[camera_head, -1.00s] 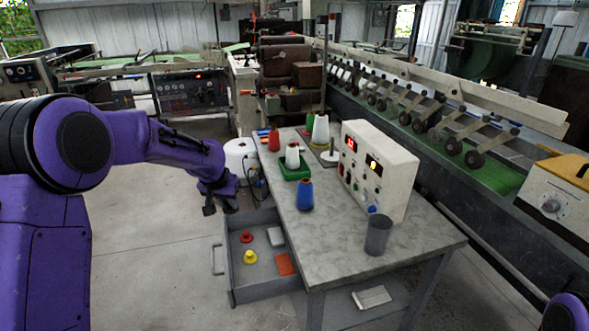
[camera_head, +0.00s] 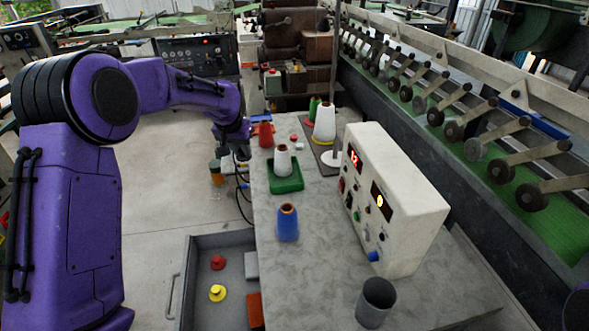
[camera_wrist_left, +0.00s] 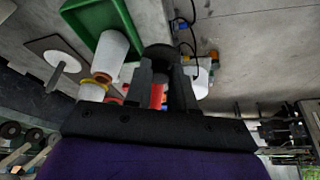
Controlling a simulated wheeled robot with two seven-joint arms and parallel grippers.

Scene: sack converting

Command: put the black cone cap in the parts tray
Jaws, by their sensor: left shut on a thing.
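My left gripper (camera_head: 238,150) is at the far left edge of the grey table, close to the red cone (camera_head: 265,133). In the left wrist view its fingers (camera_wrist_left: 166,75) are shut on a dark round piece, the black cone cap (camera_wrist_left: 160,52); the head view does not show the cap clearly. The green tray (camera_head: 287,186), the only tray-like thing on the table, holds a white cone (camera_head: 283,160). The tray also shows in the left wrist view (camera_wrist_left: 84,18), beside the fingers. My right gripper is out of view.
A blue cone (camera_head: 288,223), a grey cup (camera_head: 376,302) and a control box (camera_head: 392,205) stand on the table (camera_head: 330,262). A white cone (camera_head: 324,122) and a post stand behind the tray. An open drawer (camera_head: 190,262) holds red and yellow caps.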

